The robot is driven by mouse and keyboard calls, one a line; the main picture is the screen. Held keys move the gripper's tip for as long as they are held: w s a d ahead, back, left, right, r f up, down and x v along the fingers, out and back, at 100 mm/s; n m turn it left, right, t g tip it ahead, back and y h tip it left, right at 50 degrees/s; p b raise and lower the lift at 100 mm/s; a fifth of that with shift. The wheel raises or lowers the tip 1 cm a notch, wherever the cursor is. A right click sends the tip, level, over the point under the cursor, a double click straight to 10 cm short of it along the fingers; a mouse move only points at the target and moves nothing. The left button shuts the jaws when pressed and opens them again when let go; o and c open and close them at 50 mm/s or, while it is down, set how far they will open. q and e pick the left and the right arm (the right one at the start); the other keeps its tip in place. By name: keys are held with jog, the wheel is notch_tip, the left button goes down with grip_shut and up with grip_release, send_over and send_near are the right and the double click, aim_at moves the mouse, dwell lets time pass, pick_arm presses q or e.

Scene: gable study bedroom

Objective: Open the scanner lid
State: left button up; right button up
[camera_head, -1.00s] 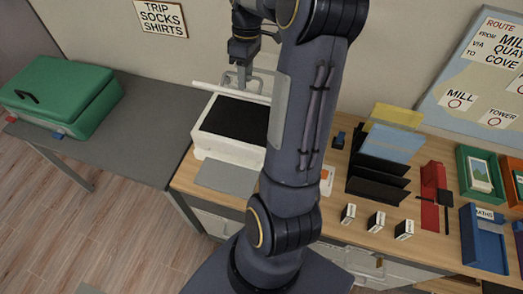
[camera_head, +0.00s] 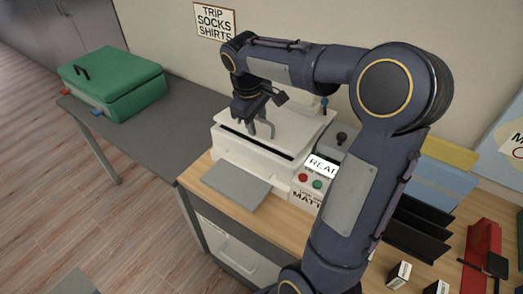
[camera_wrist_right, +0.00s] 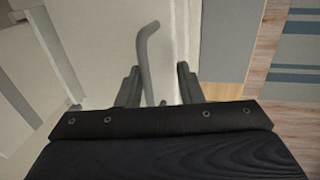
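The scanner (camera_head: 240,156) is a white box at the left end of the wooden desk. Its white lid (camera_head: 303,130) lies low over the base, with a narrow dark strip showing along the front edge. My right gripper (camera_head: 262,130) is over the lid, pointing down. My left gripper is not in view.
A grey plate (camera_head: 237,184) lies in front. A green case (camera_head: 115,85) stands on the dark side table (camera_head: 150,135). File racks (camera_head: 415,228) are at right.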

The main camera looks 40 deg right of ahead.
jog(key=p+v, duration=0.1)
jog(key=v, duration=0.7)
jog(key=s+a+m+t+y+p, duration=0.1)
jog(key=s+a+t+y+p, duration=0.1)
jog(key=s+a, duration=0.4)
jog(key=shift+s+m+y, duration=0.3)
jog(key=shift+s+y, duration=0.1)
jog(key=shift+s, duration=1.3)
jog(key=shift+a, duration=0.1)
jog(key=shift+c, duration=0.3)
